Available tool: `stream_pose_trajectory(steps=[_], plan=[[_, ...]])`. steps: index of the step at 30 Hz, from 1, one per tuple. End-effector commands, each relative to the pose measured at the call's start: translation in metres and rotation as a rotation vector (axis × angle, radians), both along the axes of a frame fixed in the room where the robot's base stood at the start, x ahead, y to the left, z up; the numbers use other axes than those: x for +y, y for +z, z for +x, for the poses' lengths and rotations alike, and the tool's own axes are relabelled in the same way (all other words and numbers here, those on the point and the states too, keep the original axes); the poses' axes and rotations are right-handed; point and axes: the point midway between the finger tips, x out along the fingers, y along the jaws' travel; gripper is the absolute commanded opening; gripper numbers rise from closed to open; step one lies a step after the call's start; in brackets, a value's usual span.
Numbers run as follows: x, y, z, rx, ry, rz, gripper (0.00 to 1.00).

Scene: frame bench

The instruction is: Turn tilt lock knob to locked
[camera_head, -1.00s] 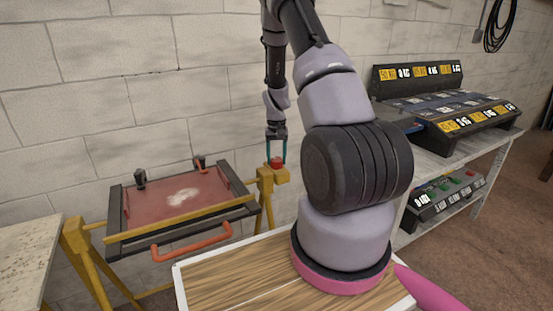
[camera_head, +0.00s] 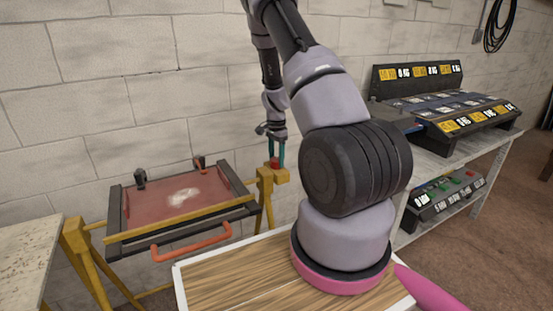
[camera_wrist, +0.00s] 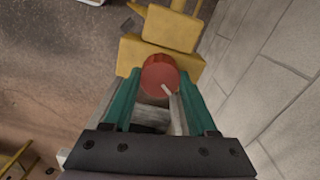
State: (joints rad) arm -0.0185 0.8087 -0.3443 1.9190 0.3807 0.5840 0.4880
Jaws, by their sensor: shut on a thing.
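The tilt lock knob (camera_wrist: 158,76) is round and red, with a pale pointer line on its face, and sits at the yellow block (camera_wrist: 140,50) of the frame stand. In the head view the knob (camera_head: 274,163) shows small at the top of the right yellow post. My gripper (camera_head: 275,158) points down at the knob, and its teal fingers are shut on it. In the wrist view my gripper (camera_wrist: 157,85) has one finger on each side of the knob. The pointer line runs toward the lower right; no lock markings are readable.
The red screen frame (camera_head: 185,192) with an orange handle (camera_head: 192,241) lies on the yellow stand left of the knob. The block wall (camera_head: 100,100) is close behind. A shelf bench (camera_head: 455,165) with labelled racks stands at right. A pale table (camera_head: 25,260) is at left.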

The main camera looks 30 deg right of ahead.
Motion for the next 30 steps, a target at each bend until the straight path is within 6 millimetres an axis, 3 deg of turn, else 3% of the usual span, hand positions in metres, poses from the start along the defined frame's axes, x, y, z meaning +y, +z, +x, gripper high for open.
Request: stream_pose_trajectory(steps=[18, 30], plan=[[0.0007, -0.0004, 0.0, 0.001, -0.563, 0.0, 0.02], [0.0006, -0.0002, 0.0001, 0.0, -0.78, 0.0, 0.02]])
